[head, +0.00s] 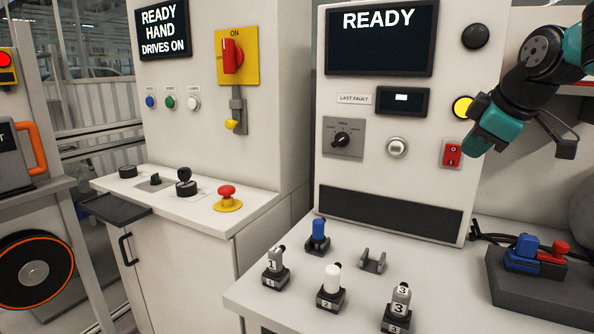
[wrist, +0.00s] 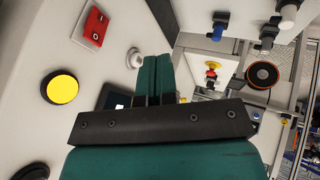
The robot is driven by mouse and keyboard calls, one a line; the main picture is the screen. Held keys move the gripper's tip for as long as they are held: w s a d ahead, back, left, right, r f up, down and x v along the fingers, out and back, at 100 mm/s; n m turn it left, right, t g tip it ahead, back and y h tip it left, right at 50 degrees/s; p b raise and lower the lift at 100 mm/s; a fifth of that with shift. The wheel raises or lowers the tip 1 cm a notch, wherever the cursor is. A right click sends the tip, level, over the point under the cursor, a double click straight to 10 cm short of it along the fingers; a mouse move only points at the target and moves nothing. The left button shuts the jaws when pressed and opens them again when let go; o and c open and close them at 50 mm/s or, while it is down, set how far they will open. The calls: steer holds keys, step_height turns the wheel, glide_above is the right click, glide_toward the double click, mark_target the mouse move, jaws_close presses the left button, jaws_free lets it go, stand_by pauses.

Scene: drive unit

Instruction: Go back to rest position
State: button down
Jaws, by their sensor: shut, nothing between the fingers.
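My gripper (wrist: 158,78) shows in the wrist view as two teal fingers side by side, shut with nothing between them. In the head view my arm reaches in from the upper right, in front of the right-hand panel. Its teal end (head: 494,128) is beside the lit yellow button (head: 463,107) and the red switch (head: 452,153). I cannot tell from this view how far it is from the panel. In the wrist view the yellow button (wrist: 62,88) and red switch (wrist: 95,24) are left of the fingers.
The counter (head: 260,296) holds several small numbered holders, a blue piece (head: 318,231) and an empty cradle (head: 373,261). A grey block (head: 540,287) with blue and red parts is at right. The left console has a red emergency button (head: 228,195). Screens read READY.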

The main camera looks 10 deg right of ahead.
steer(key=s+a+f+m+g+y+p, duration=0.1)
steer(key=s+a+f+g+p, duration=0.1)
steer(key=s+a, duration=0.9)
steer(key=s+a+f+m+g+y+p, duration=0.2)
steer(key=s+a+f+g, duration=0.3)
steer(key=s+a, duration=0.5)
steer(key=s+f, duration=0.2)
steer(key=s, duration=0.2)
steer(key=shift+s+a+f, duration=0.25)
steer(key=shift+s+a, duration=0.15)
